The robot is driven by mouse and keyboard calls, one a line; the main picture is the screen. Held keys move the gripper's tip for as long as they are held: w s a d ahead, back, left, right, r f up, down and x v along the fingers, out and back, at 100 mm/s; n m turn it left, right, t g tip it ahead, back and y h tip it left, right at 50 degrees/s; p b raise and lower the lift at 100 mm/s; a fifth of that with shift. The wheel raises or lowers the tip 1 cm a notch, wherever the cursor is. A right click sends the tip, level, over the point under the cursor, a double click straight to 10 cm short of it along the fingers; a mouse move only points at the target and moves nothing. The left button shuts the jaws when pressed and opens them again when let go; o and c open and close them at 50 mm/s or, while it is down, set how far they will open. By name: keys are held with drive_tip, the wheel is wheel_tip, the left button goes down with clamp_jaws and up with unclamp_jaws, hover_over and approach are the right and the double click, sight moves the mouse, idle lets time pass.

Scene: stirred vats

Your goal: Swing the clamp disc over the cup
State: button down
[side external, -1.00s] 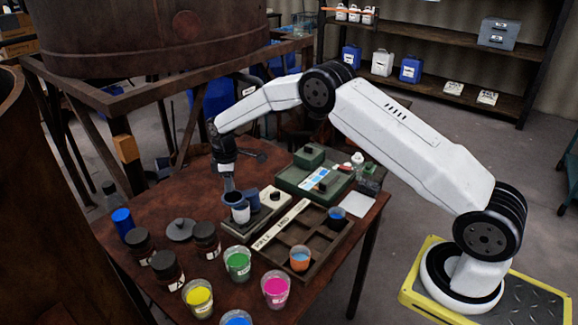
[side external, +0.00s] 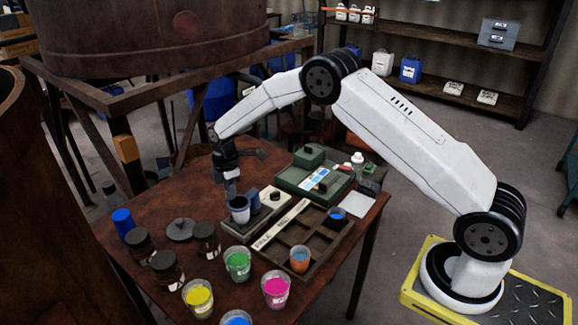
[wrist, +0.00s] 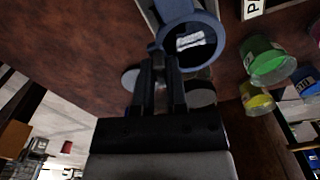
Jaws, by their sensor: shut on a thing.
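A mixing stand with a pale top (side external: 272,197) stands on the brown table, with a blue upright part (side external: 253,199) on it. A pale cup (side external: 241,216) stands at its front left, with a blue rim-like piece, which I take as the clamp disc (side external: 238,203), at its top. In the wrist view the blue round disc (wrist: 206,58) lies just beyond my fingertips, with a white label within its outline. My gripper (side external: 231,187) is shut at its near edge; the exact contact is partly hidden. I cannot tell how fully disc and cup line up.
A divided wooden tray (side external: 322,237) with small cups is right of the stand. Green (side external: 237,262), yellow (side external: 198,298) and pink (side external: 275,290) cups stand in front. Dark jars (side external: 206,238) and a grey lid (side external: 181,230) are to the left. A green case (side external: 315,178) lies behind.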

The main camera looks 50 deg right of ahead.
sight(235, 200)
drive_tip(key=c, duration=0.7)
unclamp_jaws()
drive_tip(key=shift+o, duration=0.2)
drive_tip(key=shift+r, duration=3.95)
drive_tip(key=s+r+m+t, duration=0.1)
drive_tip(key=s+m, duration=1.3)
drive_tip(key=s, duration=1.4)
drive_tip(key=shift+s+a+r+m+t, duration=0.15)
drive_tip(key=shift+s+r+m+t, duration=0.2)
drive_tip(key=shift+t, duration=0.45)
